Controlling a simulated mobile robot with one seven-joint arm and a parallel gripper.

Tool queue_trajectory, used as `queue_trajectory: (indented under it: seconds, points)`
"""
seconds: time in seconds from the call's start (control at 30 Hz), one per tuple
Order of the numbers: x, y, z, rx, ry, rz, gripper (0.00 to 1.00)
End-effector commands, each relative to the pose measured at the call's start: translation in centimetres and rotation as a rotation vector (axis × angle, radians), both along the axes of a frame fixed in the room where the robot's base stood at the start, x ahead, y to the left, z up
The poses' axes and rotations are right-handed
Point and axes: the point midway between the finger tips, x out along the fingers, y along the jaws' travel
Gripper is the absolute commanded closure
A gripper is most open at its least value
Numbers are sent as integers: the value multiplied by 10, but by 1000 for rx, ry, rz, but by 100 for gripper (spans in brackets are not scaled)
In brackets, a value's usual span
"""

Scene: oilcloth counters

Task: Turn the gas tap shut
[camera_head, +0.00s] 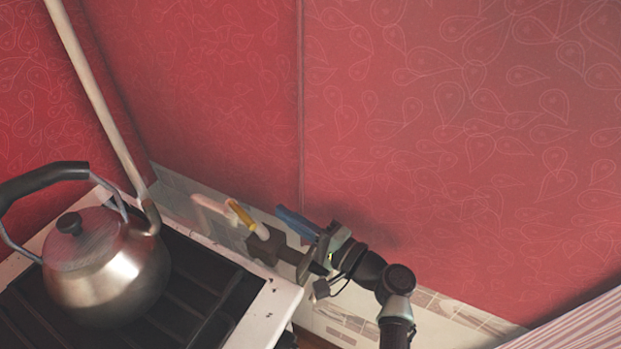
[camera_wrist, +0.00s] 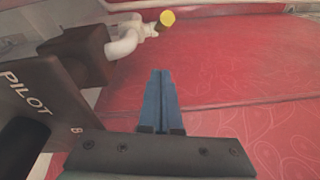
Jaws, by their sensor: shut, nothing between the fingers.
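The gas tap shows in the head view as a yellow lever (camera_head: 242,215) with a pale fitting under it, beside a dark brown block (camera_head: 265,248) low on the red wall. In the wrist view the tap's yellow end (camera_wrist: 167,18) is at the top, past a white bent fitting (camera_wrist: 124,42) coming from the brown block (camera_wrist: 88,54). My gripper (camera_head: 281,210) has blue fingers, shut and empty, just right of the lever and apart from it. In the wrist view the closed fingertips (camera_wrist: 161,72) point up, below the yellow end. The lever's full length is foreshortened there.
A dark panel marked PILOT (camera_wrist: 28,98) stands close to the left of my fingers. A steel kettle (camera_head: 105,262) sits on the black stove (camera_head: 185,290) at left. A pale pipe (camera_head: 100,100) rises behind it. The wall right of the tap is clear.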

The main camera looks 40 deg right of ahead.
Motion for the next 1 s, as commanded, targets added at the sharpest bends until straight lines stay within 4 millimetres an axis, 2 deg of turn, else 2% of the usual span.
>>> queue_trajectory:
  seconds: [0.03, 0.13, 0.3, 0.73, 1.0]
  points:
    - [10, 3, 1, -1, -1, 2, 100]
    - [6, 21, 6, 0, 2, 1, 100]
    - [6, 37, 8, 1, 1, -1, 100]
    - [6, 41, 8, 0, 0, -1, 100]
    - [2, 65, 7, 0, 1, 2, 100]
